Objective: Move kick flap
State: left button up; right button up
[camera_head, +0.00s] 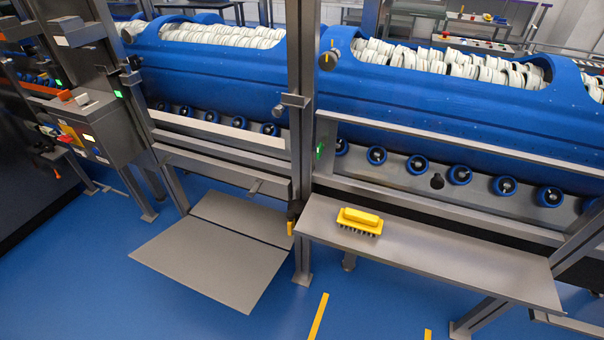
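A flat grey panel, which looks like the kick flap (207,262), sticks out low over the blue floor at the left of the centre post. A seam divides it into a narrow back strip (240,217) and a larger front plate. It appears roughly level, and I cannot tell whether it touches the floor. To the right, a higher grey shelf-like plate (450,262) extends from the frame, with a yellow brush (360,221) on it, bristles down. Neither of my grippers is in view.
A grey centre post (301,130) stands between the two plates. Blue tubs (215,65) full of white rings rest above blue rollers (376,155). A control box (95,125) stands at the left. The blue floor (370,310) in front is clear, with yellow marks.

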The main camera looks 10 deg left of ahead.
aim_at(232, 269)
jog(key=k+l+u, duration=0.65)
jog(key=k+l, duration=0.15)
